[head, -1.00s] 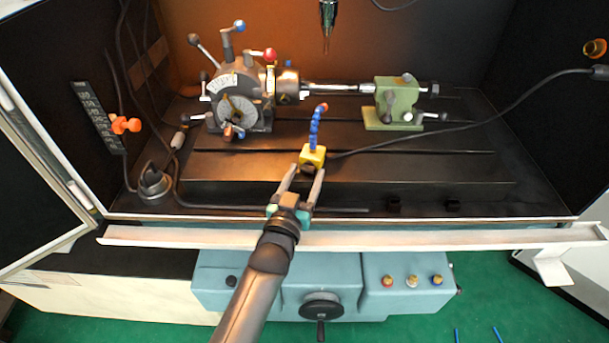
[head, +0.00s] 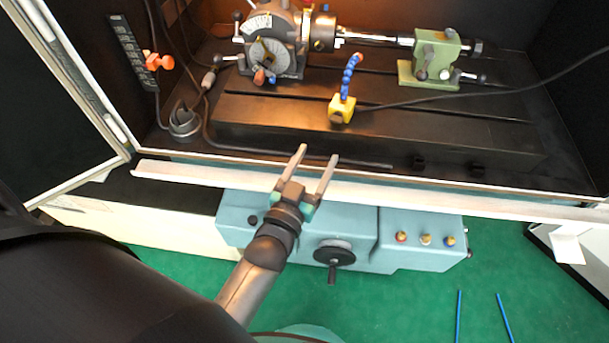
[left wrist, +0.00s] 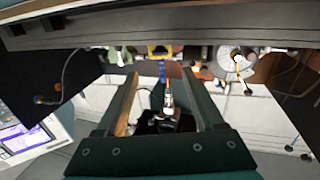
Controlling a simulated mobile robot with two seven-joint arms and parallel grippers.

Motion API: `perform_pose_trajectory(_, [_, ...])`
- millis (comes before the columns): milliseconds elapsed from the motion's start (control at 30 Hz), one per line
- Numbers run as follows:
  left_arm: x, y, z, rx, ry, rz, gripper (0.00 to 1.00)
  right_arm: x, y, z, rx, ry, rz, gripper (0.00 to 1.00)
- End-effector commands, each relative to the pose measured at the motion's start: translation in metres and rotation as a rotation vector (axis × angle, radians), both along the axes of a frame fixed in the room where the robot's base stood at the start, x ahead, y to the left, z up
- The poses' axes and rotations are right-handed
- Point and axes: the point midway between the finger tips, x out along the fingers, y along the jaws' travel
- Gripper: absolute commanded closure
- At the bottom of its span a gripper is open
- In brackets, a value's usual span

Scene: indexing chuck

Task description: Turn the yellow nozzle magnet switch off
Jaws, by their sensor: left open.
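The yellow nozzle magnet block (head: 341,109) stands on the dark machine table, with a blue segmented hose (head: 349,78) rising from it to an orange tip. A black cable leads from it to the right. The switch on the block is too small to read. My left gripper (head: 317,153) is open and empty, over the white front ledge, in front of the block and apart from it. In the left wrist view the yellow block (left wrist: 158,49) shows beyond my open fingers (left wrist: 165,85), partly hidden. My right gripper is not in view.
The indexing chuck (head: 270,55) stands at the back left and the green tailstock (head: 430,60) at the back right, joined by a bar. The white ledge (head: 400,196) runs along the front. The table's front strip near the block is clear.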

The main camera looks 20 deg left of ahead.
Motion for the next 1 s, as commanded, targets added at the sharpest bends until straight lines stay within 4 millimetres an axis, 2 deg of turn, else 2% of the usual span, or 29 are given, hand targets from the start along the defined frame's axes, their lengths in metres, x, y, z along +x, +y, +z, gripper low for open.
perform_pose_trajectory(33, [-0.010,0.000,0.000,0.000,0.003,0.000,0.30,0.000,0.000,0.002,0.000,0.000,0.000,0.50])
perform_pose_trajectory(200, [-0.035,0.000,0.000,0.000,0.003,-0.001,0.30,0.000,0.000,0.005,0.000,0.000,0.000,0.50])
perform_pose_trajectory(400, [-0.050,-0.001,0.000,0.000,0.000,-0.001,0.30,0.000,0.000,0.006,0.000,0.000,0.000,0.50])
perform_pose_trajectory(1000, [-0.052,0.000,0.000,0.000,-0.001,0.000,0.30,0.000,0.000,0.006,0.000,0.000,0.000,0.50])
